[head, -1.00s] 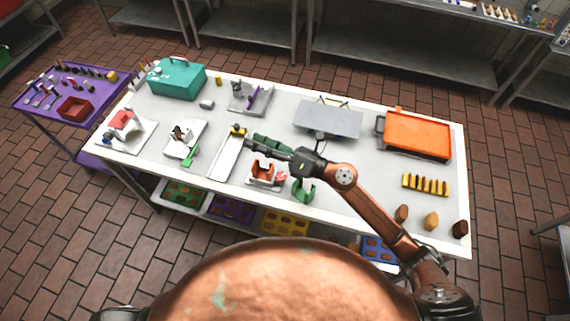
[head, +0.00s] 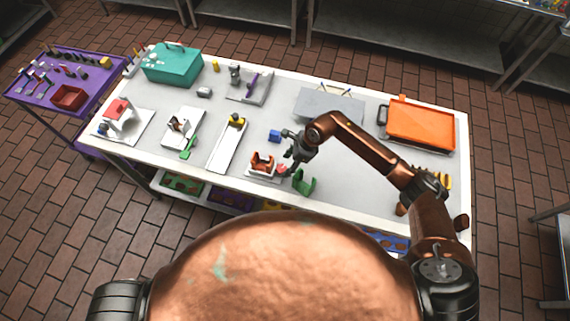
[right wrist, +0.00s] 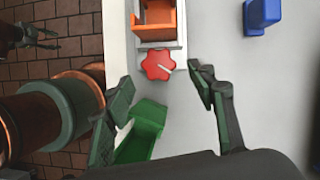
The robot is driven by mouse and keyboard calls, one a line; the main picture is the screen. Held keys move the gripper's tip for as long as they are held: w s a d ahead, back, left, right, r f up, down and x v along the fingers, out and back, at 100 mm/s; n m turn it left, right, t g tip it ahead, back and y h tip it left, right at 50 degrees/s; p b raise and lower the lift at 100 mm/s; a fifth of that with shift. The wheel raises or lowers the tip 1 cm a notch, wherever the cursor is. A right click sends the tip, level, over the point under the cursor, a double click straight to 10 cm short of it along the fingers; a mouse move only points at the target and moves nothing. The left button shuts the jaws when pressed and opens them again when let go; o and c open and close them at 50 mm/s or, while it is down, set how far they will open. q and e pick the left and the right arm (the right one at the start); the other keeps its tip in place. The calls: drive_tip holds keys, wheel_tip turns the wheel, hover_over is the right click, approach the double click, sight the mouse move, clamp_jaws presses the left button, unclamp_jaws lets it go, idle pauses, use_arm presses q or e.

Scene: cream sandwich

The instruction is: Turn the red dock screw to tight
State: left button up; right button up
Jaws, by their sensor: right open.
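The red dock screw (head: 283,169) is a lobed knob at the right end of a pale dock that carries an orange cradle (head: 262,160). In the right wrist view the screw (right wrist: 156,64) faces the camera, with a short white line on its top pointing right. My right gripper (right wrist: 161,78) is open and empty. Its two fingers stand apart on either side of the screw's line in that view, and no contact shows. In the head view the right gripper (head: 289,150) hangs beside the screw. A dark gripper, apparently my left (right wrist: 35,38), shows small at the wrist view's upper left.
A green open holder (head: 304,183) stands close to the screw, below the right gripper. A blue block (head: 274,136) lies behind the dock. A grey plate (head: 328,106) and an orange tray (head: 421,125) are farther back and right. The table's front edge is near.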

sight(281, 169)
drive_tip(key=shift+x, duration=1.15)
drive_tip(key=c, duration=1.2)
